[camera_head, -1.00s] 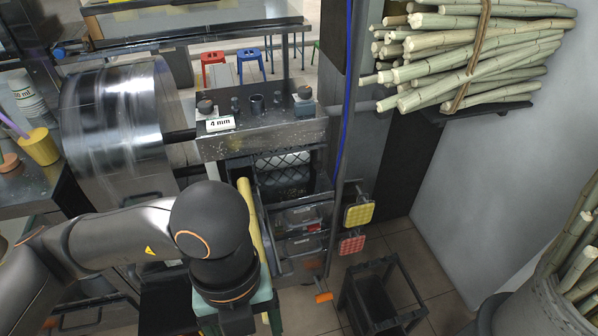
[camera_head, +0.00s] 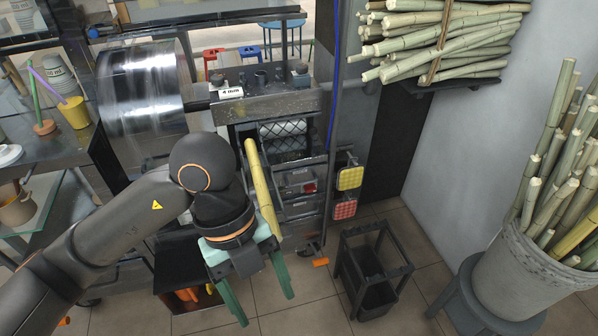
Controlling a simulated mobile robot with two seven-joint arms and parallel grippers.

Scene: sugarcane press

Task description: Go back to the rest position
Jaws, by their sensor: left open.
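My left gripper (camera_head: 258,304) hangs in front of the press, its two green fingers spread apart and pointing down over the floor. Nothing shows between the fingers. The sugarcane press (camera_head: 268,105) stands behind it, with a large metal drum (camera_head: 140,88) at its left and a "4 mm" label (camera_head: 231,92) on its top block. A yellow cane piece (camera_head: 262,188) leans upright at the front of the press, just behind and right of my gripper; its lower end is partly hidden. My right gripper is out of view.
A dark stool-like frame (camera_head: 372,270) stands on the floor right of my gripper. A bucket of canes (camera_head: 525,268) is at the right on a stool. Bundled canes (camera_head: 440,40) lie on a wall shelf. A side table (camera_head: 40,150) with cups is at the left. Floor between is clear.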

